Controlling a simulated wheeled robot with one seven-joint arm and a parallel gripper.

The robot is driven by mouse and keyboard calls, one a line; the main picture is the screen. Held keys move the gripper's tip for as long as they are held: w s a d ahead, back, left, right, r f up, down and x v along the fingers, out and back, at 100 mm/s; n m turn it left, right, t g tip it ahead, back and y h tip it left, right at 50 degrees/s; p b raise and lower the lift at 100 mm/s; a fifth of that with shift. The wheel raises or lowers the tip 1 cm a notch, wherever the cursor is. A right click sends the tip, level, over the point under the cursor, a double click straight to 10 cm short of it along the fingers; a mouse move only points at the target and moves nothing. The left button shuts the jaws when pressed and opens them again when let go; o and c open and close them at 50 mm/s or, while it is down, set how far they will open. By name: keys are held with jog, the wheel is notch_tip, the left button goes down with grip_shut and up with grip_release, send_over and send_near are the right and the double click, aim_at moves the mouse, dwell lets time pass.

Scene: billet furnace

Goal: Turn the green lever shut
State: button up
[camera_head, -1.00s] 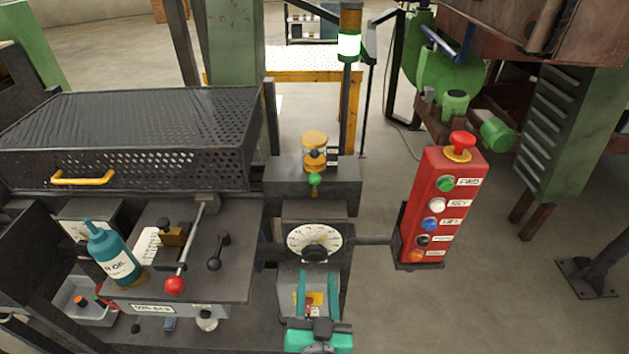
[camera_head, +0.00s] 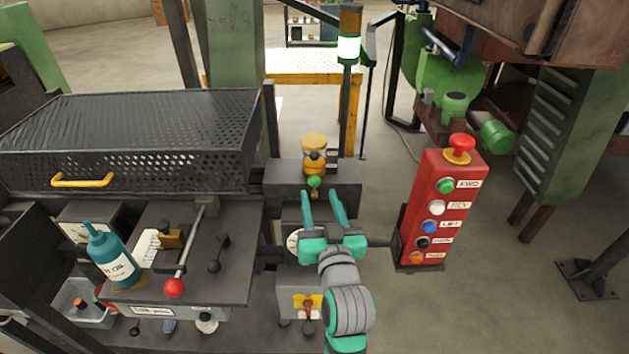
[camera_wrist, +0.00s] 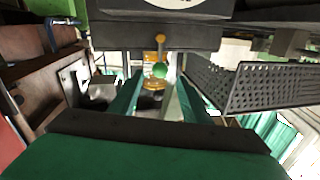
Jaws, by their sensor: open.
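The green lever knob (camera_head: 314,181) sits on the front of a dark block, just below a yellow-capped oiler (camera_head: 314,148). In the wrist view the green knob (camera_wrist: 160,70) hangs on a short yellow stem, seen between and beyond my fingers. My gripper (camera_head: 323,198) has teal fingers that are open and empty. They point toward the knob from just below it in the head view, apart from it as far as I can tell. In the wrist view my gripper (camera_wrist: 155,95) shows its two fingers on either side of the knob.
A red button box (camera_head: 436,210) stands to the right. A red-knobbed lever (camera_head: 175,287) and an oil bottle (camera_head: 112,255) are on the bench at left. A perforated guard (camera_head: 130,130) is behind them. My arm partly covers the round dial (camera_head: 292,241).

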aim_at(316, 185)
jog(key=w, duration=0.4)
jog(key=w+a, duration=0.1)
jog(key=w, duration=0.2)
jog(key=shift+w+a, duration=0.1)
grip_shut()
